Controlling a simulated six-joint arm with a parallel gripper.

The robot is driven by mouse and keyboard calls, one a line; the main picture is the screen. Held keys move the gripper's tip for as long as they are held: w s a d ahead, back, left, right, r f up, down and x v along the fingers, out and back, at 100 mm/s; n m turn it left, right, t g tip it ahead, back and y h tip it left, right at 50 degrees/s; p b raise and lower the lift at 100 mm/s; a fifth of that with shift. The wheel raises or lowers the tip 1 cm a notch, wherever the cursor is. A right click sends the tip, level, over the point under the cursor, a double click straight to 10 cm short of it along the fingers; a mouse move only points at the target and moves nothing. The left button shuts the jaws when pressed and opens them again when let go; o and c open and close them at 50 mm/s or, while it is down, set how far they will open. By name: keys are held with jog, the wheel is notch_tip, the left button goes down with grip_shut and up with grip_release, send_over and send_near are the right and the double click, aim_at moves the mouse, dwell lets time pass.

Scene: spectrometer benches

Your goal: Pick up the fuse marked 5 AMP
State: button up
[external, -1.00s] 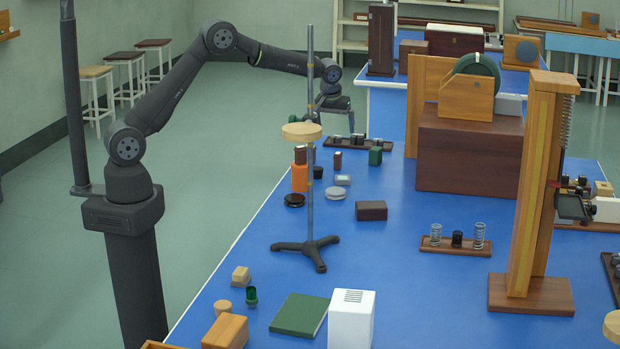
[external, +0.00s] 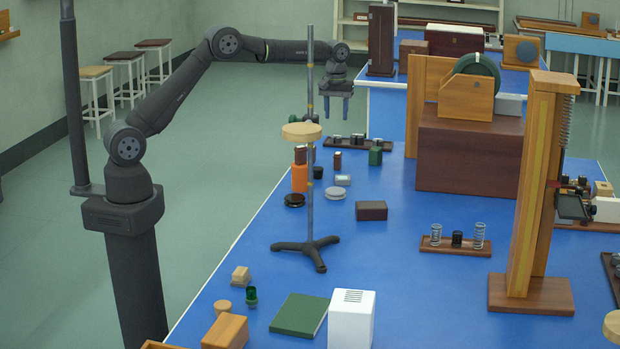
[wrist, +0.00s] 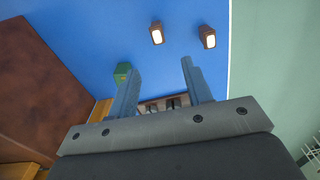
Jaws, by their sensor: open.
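My gripper (external: 336,120) is open and empty, with its fingers pointing down above the far part of the blue bench. In the wrist view its two fingers (wrist: 156,88) stand apart. A dark wooden rack (external: 385,143) with several small dark and pale pieces lies below it; part of the rack (wrist: 146,106) shows between the fingers. Two small brown blocks with pale tops, a nearer-middle one (wrist: 157,35) and one by the bench edge (wrist: 208,40), are on the bench side away from the rack. No 5 AMP marking is legible, so I cannot tell which piece is that fuse.
A green block (external: 375,157) stands beside the rack. A retort stand (external: 310,215) with a round wooden disc (external: 301,131) rises nearer the camera. An orange block (external: 300,178) is left of its rod. A large brown box (external: 465,160) stands to the right.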

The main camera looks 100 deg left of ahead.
aim_at(338, 153)
notch_tip(338, 153, down, 11)
jog(key=shift+f, duration=0.1)
jog(key=shift+w+a+f, duration=0.15)
jog(key=shift+w+f, duration=0.05)
jog(key=shift+f, duration=1.3)
jog(key=shift+w+a+f, duration=0.1)
jog(key=shift+w+f, duration=0.05)
jog(key=shift+f, duration=1.3)
jog(key=shift+c, duration=0.4)
grip_shut()
